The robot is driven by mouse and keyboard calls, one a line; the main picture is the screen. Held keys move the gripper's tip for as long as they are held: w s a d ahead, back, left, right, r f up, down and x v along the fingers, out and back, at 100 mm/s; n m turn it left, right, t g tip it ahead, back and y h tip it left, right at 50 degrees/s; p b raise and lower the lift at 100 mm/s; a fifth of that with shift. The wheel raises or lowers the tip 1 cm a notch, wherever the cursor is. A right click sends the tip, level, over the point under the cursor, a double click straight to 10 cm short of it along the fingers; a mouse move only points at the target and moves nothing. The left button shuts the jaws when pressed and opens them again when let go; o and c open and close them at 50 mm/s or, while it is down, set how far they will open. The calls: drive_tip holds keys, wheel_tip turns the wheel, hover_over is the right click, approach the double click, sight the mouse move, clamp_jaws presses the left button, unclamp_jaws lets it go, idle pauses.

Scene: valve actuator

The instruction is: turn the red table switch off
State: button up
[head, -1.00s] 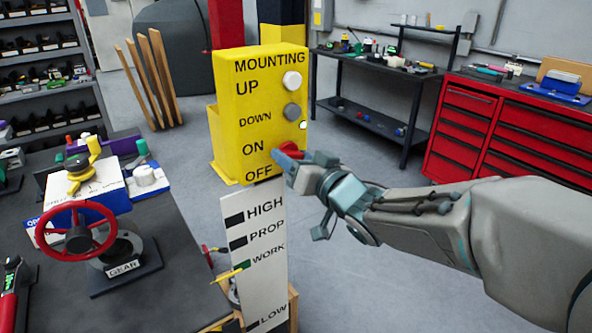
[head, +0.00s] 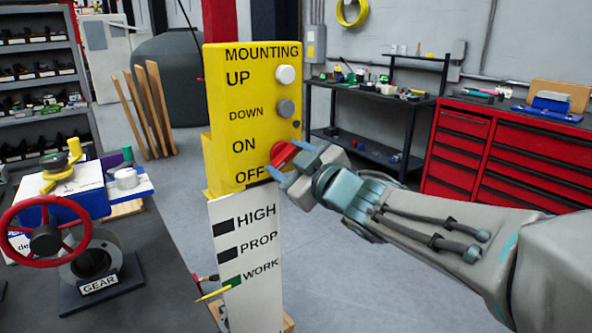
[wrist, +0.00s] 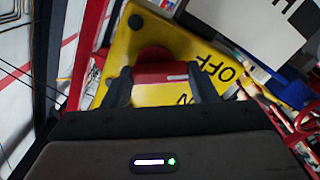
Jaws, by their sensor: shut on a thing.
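The red switch (head: 283,154) sits on the lower right of the yellow panel (head: 229,111), beside the printed words ON and OFF. My gripper (head: 285,165) is at the switch, with fingers on its two sides. In the wrist view the red switch (wrist: 160,73) lies between my two fingers (wrist: 160,88), and a small light mark shows at one end of its face. My gripper is shut on the switch. Part of the switch is hidden behind the fingers in the head view.
A white button (head: 286,74) and a grey button (head: 286,108) sit above the switch. A white sign (head: 243,255) with HIGH, PROP and WORK stands below the panel. A bench with a red handwheel (head: 14,240) is at left. Red drawers (head: 462,150) stand at right.

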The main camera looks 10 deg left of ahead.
drive_tip(key=shift+f+n+b, duration=0.2)
drive_tip(key=shift+n+b, duration=0.4)
drive_tip(key=shift+n, duration=0.5)
drive_tip(key=o, duration=1)
drive_tip(key=shift+r, duration=0.1)
drive_tip(key=p+v, duration=0.1)
drive_tip(key=v, duration=1.2)
drive_tip(key=shift+s+d+p, duration=0.25)
drive_tip(key=shift+d+p, duration=0.05)
